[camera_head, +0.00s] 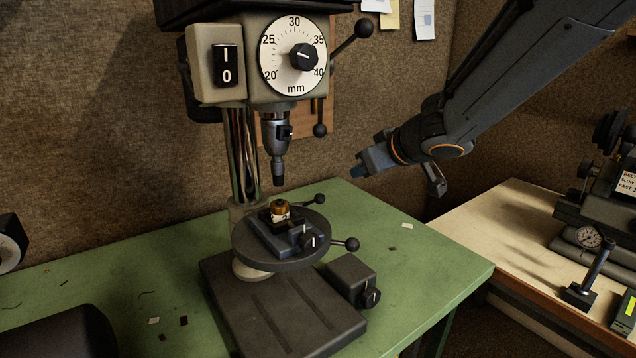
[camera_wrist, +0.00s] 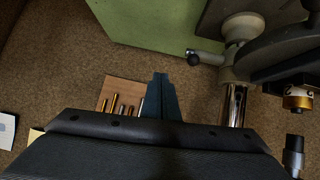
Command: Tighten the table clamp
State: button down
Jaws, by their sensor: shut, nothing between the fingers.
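The drill press's round work table (camera_head: 258,258) sits on a bright steel column (camera_head: 240,150). A short lever with a black ball end (camera_head: 319,199) sticks out to the right behind the table. A lever from the column collar, probably the same one, shows in the wrist view (camera_wrist: 193,60). Another ball-ended lever (camera_head: 352,244) is at the table's right edge; the head view does not show clearly which one is the table clamp. My gripper (camera_head: 358,171) is shut and empty, above and right of the rear lever, apart from it. Its blue fingers also show in the wrist view (camera_wrist: 160,80).
A small vise (camera_head: 265,238) holding a brass-coloured part (camera_head: 279,207) lies on the table. The drill chuck (camera_head: 277,135) hangs above it. A control box (camera_head: 350,277) stands at the right. The green bench (camera_head: 430,265) is mostly clear there.

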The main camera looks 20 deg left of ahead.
notch_tip(320, 180, up, 2)
jog(key=n+g+y, duration=0.2)
send_over(320, 194)
jog(key=s+d, duration=0.3)
jog(key=shift+s+d+r, duration=0.15)
jog(key=shift+s, duration=0.05)
jog(key=w+a+f, duration=0.1)
jog(key=f, duration=0.1)
jog(key=w+a+f+b, duration=0.1)
jog(key=f, duration=0.2)
jog(key=w+a+f, duration=0.1)
jog(key=a+f, duration=0.1)
jog(key=shift+w+a+f+b, duration=0.1)
jog(key=shift+w+f+b, duration=0.15)
jog(key=shift+w+b, duration=0.1)
jog(key=shift+s+f, duration=0.1)
jog(key=shift+f, duration=0.15)
jog(key=shift+s+d, duration=0.1)
jog(key=shift+d, duration=0.2)
jog(key=shift+d+f+t+b, duration=0.15)
jog(key=shift+t+b, duration=0.15)
jog(key=shift+b, duration=0.15)
